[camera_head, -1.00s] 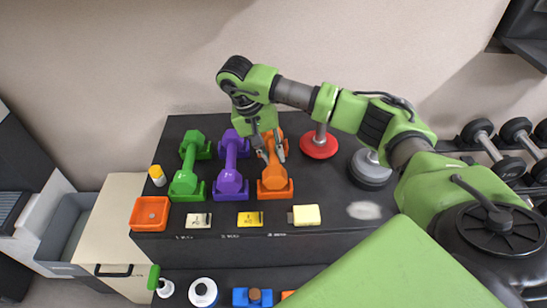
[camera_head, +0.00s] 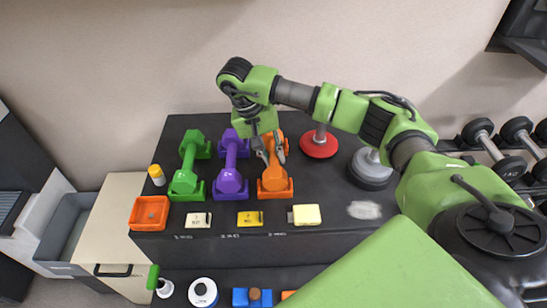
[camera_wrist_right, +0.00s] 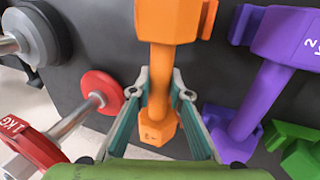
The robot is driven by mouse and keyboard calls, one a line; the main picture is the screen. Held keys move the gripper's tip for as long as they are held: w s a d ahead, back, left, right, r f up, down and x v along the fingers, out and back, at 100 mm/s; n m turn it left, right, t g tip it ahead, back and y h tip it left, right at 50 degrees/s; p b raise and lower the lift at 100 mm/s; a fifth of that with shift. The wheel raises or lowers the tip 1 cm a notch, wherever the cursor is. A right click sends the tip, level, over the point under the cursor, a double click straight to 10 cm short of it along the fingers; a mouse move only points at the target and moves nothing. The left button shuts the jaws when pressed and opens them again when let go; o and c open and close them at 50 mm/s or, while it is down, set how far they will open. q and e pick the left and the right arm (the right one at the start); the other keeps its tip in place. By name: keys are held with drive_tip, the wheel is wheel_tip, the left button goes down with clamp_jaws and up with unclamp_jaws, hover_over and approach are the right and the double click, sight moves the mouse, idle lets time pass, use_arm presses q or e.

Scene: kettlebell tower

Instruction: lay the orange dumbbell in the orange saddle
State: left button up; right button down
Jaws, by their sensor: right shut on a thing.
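The orange dumbbell (camera_head: 274,177) lies lengthwise at the orange saddle (camera_head: 277,195) on the dark bench top, its near head over the saddle. I cannot tell whether it rests fully in the saddle. My right gripper (camera_head: 274,159) is shut on the dumbbell's handle, coming from above. In the right wrist view the two fingers (camera_wrist_right: 160,82) flank the handle, with one dumbbell head (camera_wrist_right: 170,18) above and the other (camera_wrist_right: 157,130) between the finger bases. A piece of the orange saddle (camera_wrist_right: 209,18) shows beside the upper head. My left gripper is not in view.
A purple dumbbell (camera_head: 231,165) and a green dumbbell (camera_head: 188,165) lie in matching saddles to the left. A red-based weight (camera_head: 319,146) and a grey one (camera_head: 371,170) stand to the right. Coloured cards and an orange tray (camera_head: 149,213) line the front edge.

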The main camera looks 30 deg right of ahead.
drive_tip(key=shift+f+b, duration=0.1)
drive_tip(key=shift+b, duration=0.25)
drive_tip(key=c, duration=1.7)
unclamp_jaws()
drive_tip(key=shift+s+a+f, duration=0.1)
drive_tip(key=shift+f, duration=0.05)
drive_tip(key=shift+s+f, duration=0.15)
drive_tip(key=shift+f, duration=0.2)
drive_tip(key=shift+c, duration=1.3)
drive_tip(key=shift+r, duration=0.15)
drive_tip(key=shift+c, duration=0.4)
drive_tip(key=shift+r, duration=0.1)
drive_tip(key=p+v, duration=0.4)
drive_tip(key=v, duration=0.5)
drive_tip(key=shift+p, duration=0.35)
